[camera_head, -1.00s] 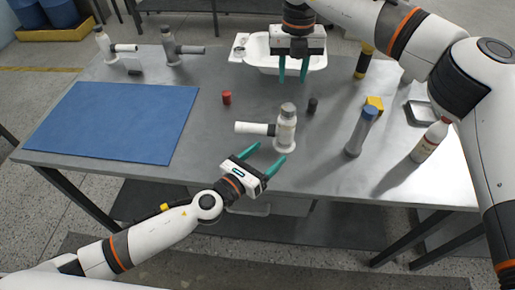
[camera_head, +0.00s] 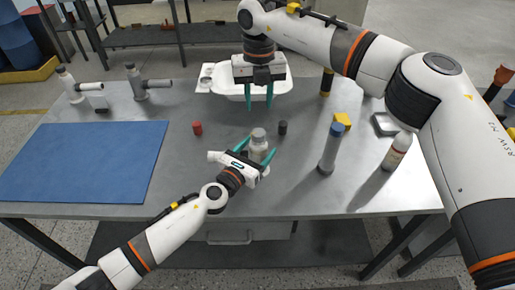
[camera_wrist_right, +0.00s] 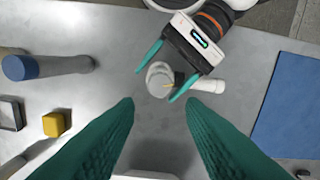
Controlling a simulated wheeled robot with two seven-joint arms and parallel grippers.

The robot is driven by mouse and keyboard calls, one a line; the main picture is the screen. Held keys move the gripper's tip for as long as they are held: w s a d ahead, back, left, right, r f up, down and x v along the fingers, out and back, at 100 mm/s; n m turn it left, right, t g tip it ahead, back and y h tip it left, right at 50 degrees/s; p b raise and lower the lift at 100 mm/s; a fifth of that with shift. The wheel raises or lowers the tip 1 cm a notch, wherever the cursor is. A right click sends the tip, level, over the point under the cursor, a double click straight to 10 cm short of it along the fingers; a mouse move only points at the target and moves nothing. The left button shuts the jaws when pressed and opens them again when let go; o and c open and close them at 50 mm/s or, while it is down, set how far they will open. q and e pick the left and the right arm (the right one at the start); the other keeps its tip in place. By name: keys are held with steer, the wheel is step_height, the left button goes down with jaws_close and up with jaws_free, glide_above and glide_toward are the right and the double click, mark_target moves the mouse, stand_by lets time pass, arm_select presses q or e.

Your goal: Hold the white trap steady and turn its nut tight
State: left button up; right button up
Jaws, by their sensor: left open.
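The white trap (camera_head: 256,147) stands upright near the middle of the table, its side pipe pointing left in the head view. A grey nut (camera_head: 258,133) sits on its top. It also shows in the right wrist view (camera_wrist_right: 160,76). My left gripper (camera_head: 257,149) is open, with its teal fingers on either side of the trap body; in the right wrist view (camera_wrist_right: 155,85) I cannot tell if they touch it. My right gripper (camera_head: 259,105) is open and empty, raised behind the trap, fingers pointing down. The left gripper hides part of the side pipe.
A red cap (camera_head: 197,128) and a dark cap (camera_head: 282,127) stand near the trap. A blue-capped bottle (camera_head: 330,150), yellow block (camera_head: 342,122) and white bottle (camera_head: 397,152) are right. A white basin (camera_head: 284,88) is behind. The blue mat (camera_head: 85,160) is clear.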

arm_select(q)
steer(key=shift+w+d, duration=0.2)
steer(key=shift+w, duration=0.05)
